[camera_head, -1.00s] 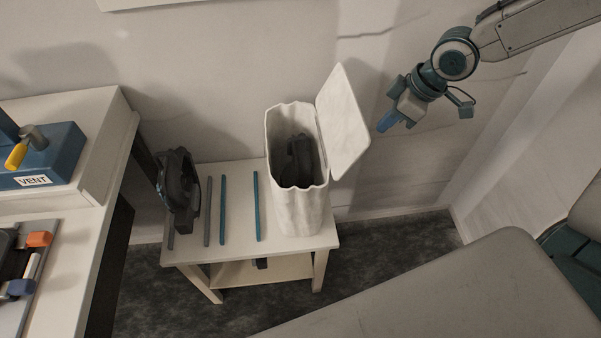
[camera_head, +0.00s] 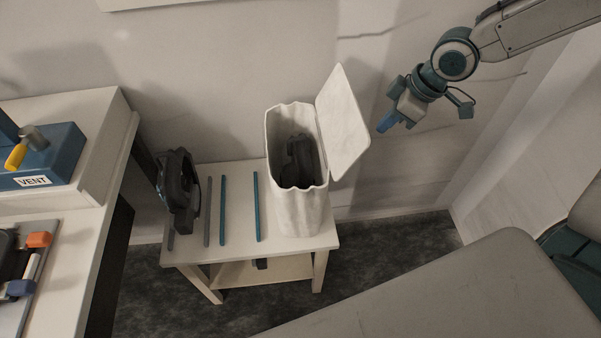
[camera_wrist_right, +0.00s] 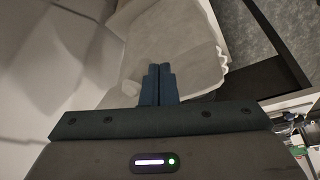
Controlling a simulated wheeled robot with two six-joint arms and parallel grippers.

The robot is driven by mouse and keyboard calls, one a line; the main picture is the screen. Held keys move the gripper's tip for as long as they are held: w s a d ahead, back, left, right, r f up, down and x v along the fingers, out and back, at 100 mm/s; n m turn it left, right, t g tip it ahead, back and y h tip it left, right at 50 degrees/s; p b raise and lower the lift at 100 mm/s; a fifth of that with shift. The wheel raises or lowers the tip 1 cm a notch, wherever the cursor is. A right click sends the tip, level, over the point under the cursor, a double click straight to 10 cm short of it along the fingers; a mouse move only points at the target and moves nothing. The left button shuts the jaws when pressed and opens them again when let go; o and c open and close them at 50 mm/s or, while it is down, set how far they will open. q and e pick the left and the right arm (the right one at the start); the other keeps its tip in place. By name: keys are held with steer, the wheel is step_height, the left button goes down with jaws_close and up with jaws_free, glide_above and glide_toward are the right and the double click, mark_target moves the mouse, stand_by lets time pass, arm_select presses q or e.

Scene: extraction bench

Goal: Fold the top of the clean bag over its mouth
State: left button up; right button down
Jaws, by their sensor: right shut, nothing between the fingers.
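The clean bag (camera_head: 297,208) stands upright on the right part of a small table in the head view. Its mouth is open, and its top flap (camera_head: 343,122) sticks up and leans out to the right. A dark object (camera_head: 300,160) shows inside the bag. My right gripper (camera_head: 385,124) is shut and empty, to the right of the flap and apart from it in the head view. In the right wrist view the shut fingers (camera_wrist_right: 158,85) lie in front of a pale surface that seems to be the flap and bag; I cannot tell whether they touch. My left gripper is out of view.
The small table (camera_head: 240,232) also bears a dark upright device (camera_head: 180,188) and several thin blue and grey strips. A bench with a blue box labelled VENT (camera_head: 45,160) stands at left. A wall is close behind. A large grey surface fills the lower right.

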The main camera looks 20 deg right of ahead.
steer(key=shift+f, duration=0.1)
stand_by(0.5)
step_height(320, 180, down, 4)
steer(key=b, duration=0.3)
stand_by(0.4)
